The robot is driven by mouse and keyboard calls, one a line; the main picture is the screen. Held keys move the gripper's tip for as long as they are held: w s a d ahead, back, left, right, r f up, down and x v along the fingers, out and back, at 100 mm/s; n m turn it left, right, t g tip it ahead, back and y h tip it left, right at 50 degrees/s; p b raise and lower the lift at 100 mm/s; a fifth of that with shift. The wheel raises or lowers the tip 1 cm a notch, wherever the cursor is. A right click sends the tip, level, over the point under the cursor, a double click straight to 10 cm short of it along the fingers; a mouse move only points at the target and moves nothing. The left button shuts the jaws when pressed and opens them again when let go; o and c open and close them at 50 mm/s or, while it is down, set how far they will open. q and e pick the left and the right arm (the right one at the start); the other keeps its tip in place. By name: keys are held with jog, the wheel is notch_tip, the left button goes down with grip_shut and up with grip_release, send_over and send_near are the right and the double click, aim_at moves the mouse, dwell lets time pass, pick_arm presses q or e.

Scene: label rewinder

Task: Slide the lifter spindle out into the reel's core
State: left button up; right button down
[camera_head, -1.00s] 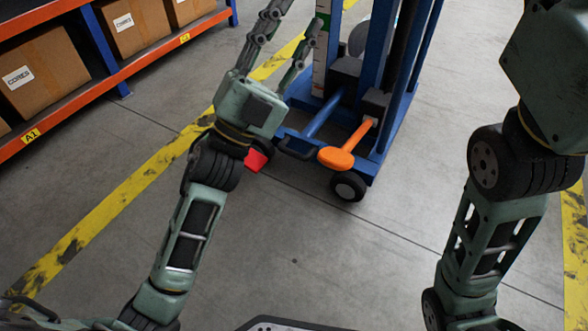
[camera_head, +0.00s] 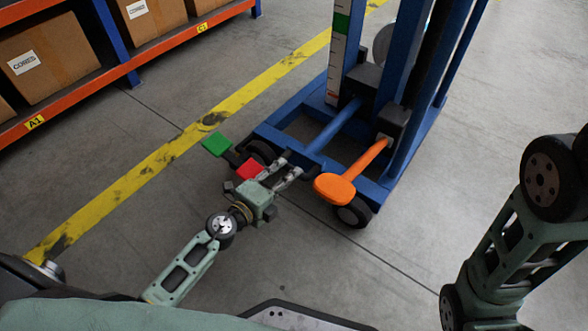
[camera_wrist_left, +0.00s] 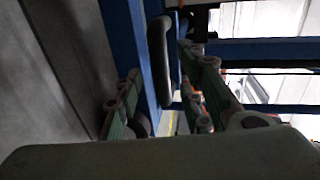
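The lifter (camera_head: 388,80) is a blue frame on small wheels at the upper middle of the head view. A blue bar (camera_head: 335,125) and an orange-ended lever (camera_head: 335,188) stick out toward me; I cannot tell which part is the spindle. My left gripper (camera_head: 290,164) is low at the lifter's near left side, fingers spread. In the left wrist view a black loop handle (camera_wrist_left: 160,60) on the blue frame lies between the fingers, which do not close on it. No reel core can be made out. My right gripper is out of view.
A red pedal (camera_head: 249,170) and a green pedal (camera_head: 216,144) sit low beside the lifter's left wheel, close to my left gripper. A rack with boxes (camera_head: 45,60) stands at the upper left. The concrete floor in front is clear.

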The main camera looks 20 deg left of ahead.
pick_arm(q)
jog(key=shift+x, duration=1.8)
grip_shut()
